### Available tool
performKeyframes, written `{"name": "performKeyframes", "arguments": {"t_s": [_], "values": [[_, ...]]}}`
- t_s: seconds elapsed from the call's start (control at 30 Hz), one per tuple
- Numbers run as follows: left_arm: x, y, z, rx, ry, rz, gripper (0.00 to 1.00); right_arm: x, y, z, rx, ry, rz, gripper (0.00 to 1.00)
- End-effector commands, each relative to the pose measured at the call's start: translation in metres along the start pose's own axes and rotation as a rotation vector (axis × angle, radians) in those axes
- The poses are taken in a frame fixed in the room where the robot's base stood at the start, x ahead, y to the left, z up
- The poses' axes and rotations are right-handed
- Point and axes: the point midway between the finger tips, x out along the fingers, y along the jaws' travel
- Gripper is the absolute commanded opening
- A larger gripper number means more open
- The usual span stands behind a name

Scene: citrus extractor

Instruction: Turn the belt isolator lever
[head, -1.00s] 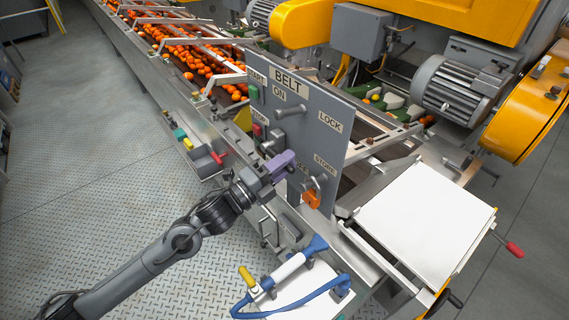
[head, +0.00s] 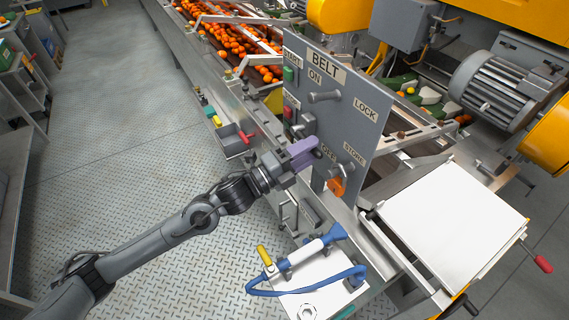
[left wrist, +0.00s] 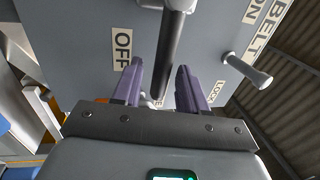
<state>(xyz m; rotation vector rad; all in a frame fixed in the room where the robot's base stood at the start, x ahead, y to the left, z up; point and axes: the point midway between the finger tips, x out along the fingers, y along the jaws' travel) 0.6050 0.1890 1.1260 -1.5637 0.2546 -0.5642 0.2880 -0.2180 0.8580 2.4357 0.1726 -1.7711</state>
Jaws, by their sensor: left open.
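The grey BELT panel (head: 352,93) stands upright, with ON, OFF, LOCK and STORE labels. In the left wrist view, the isolator lever's dark handle (left wrist: 171,50) hangs from a pale hub and lies between the two purple fingers. My left gripper (head: 304,150) is at the panel's lower left, and it also shows in the left wrist view (left wrist: 160,68). Its fingers are open, with a gap visible on both sides of the handle. The OFF label (left wrist: 122,50) is left of the handle. In the head view the gripper hides most of the lever. My right gripper is not in view.
A grey peg (head: 325,97) sticks out below ON. An orange padlock (head: 336,186) hangs near STORE. Green (head: 290,74) and red (head: 288,114) buttons sit on the panel's left edge. A white-topped table (head: 455,215) is to the right.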

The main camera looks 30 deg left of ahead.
Motion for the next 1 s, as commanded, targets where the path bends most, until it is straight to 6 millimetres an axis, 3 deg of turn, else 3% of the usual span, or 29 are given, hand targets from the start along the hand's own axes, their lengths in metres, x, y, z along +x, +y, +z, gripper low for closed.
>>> {"name": "performKeyframes", "arguments": {"t_s": [0.5, 0.7, 1.0], "values": [[-0.076, 0.002, 0.000, 0.001, 0.001, 0.005, 0.42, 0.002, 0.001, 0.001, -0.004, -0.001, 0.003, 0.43], [-0.089, 0.001, 0.000, 0.002, 0.001, 0.004, 0.42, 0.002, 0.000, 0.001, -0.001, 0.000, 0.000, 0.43], [-0.093, 0.000, -0.001, 0.002, 0.002, 0.001, 0.42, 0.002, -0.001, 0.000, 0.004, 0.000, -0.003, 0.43]]}}
